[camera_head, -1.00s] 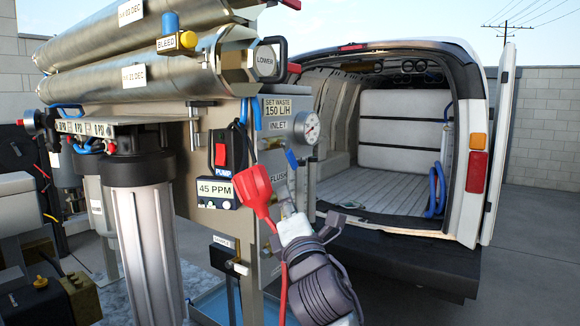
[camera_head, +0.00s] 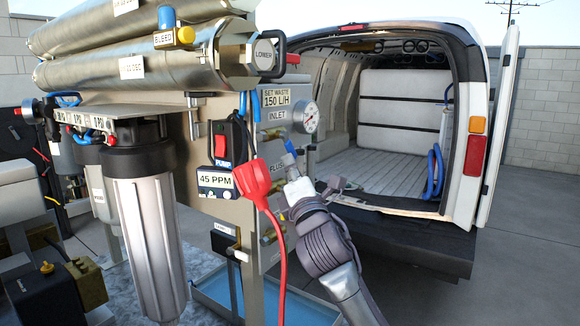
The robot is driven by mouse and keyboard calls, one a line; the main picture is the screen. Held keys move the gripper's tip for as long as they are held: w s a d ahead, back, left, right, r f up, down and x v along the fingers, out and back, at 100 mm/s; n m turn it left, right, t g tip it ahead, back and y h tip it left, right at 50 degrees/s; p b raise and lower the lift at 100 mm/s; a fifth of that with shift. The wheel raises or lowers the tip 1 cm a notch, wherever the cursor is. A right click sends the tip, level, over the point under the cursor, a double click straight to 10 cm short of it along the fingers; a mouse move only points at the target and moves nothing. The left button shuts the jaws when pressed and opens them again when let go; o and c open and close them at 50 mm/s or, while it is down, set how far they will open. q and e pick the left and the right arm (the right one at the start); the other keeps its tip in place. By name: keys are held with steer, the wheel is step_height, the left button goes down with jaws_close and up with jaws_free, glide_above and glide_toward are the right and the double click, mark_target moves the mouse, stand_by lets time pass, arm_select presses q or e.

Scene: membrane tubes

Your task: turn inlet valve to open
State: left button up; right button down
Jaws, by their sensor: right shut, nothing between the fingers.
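The blue handle (camera_head: 289,146) of a small valve shows below the INLET label (camera_head: 277,115) and the round gauge (camera_head: 306,117) on the panel's right edge. My right gripper (camera_head: 291,170) is shut and empty just below the blue handle; I cannot tell whether it touches it. Its arm comes up from the lower right. The valve body and the handle's lower end are partly hidden by the gripper. My left gripper is not in view.
A red plug (camera_head: 254,179) with a hanging red cable sits left of my right gripper. A FLUSH label (camera_head: 280,167) lies behind the gripper. A grey filter housing (camera_head: 146,235) stands at the left. The open van (camera_head: 472,155) is behind on the right.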

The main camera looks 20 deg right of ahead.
steer(key=shift+d+n+b, duration=0.15)
steer(key=shift+n+b, duration=0.15)
steer(key=shift+w+y, duration=0.1)
steer(key=shift+y, duration=0.3)
steer(key=w+d+r+n+y+b, duration=0.1)
steer(key=n+y+b, duration=0.3)
steer(key=n, duration=0.1)
steer(key=w+d+n+y+b, duration=0.1)
steer(key=n+y+b, duration=0.4)
steer(key=n, duration=0.1)
steer(key=d+r+n+y+b, duration=0.1)
steer(key=n+y+b, duration=0.3)
steer(key=n+y, duration=0.1)
steer(key=shift+w+d+r+n+b, duration=0.3)
steer(key=shift+w+d+r+b, duration=0.05)
steer(key=shift+w+b, duration=0.05)
